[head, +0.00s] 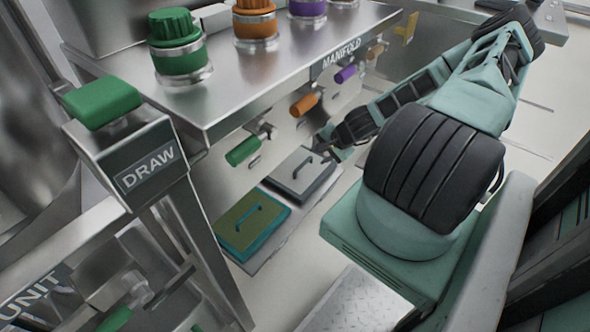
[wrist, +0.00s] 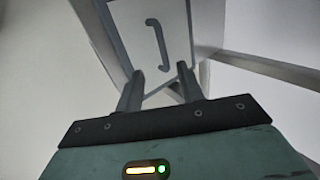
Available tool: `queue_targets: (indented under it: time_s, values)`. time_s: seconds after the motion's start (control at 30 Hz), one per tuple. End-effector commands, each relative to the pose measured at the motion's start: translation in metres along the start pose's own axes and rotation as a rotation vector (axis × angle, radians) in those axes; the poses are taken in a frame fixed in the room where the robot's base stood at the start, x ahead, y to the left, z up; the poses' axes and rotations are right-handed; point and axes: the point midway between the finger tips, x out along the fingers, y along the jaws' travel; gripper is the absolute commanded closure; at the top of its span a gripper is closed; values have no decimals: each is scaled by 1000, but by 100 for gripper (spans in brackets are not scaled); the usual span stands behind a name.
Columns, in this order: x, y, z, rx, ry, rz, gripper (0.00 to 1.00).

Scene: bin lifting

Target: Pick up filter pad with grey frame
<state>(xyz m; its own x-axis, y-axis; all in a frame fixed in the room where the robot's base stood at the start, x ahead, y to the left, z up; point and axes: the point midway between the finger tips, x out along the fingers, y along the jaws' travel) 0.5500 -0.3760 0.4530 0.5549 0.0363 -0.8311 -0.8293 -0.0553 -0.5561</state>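The filter pad with the grey frame (head: 318,184) lies flat on a low surface below the manifold bench, with a dark handle on its pale top. In the wrist view a pale pad with a grey border (wrist: 127,22) and a curved grey handle (wrist: 156,42) lies just beyond my fingertips. My gripper (wrist: 160,70) is open and empty, its two fingers apart and the handle ahead of the gap between them. In the head view my gripper (head: 325,150) is small, by the far right edge of the pad; whether it touches cannot be told.
A second pad with a teal frame (head: 238,249) and olive top lies beside it, nearer the camera. The metal manifold bench (head: 240,100) overhangs behind, with green (head: 243,151) and orange (head: 304,104) valve handles on its front. A DRAW post (head: 195,225) stands at left.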

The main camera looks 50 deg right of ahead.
Motion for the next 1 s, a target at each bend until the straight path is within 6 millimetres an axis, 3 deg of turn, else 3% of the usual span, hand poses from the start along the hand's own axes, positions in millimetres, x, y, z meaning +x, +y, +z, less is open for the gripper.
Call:
queue_targets:
  time_s: [0.03, 0.2, 0.47, 0.7, 1.0]
  values:
    - [14, 2, 1, 1, -3, -1, 62]
    - [41, 1, 1, 0, -3, -1, 62]
    - [59, 0, -2, -1, -2, 0, 62]
    - [94, -3, -9, 0, -3, 0, 62]
    - [104, -4, -9, -2, -2, 1, 62]
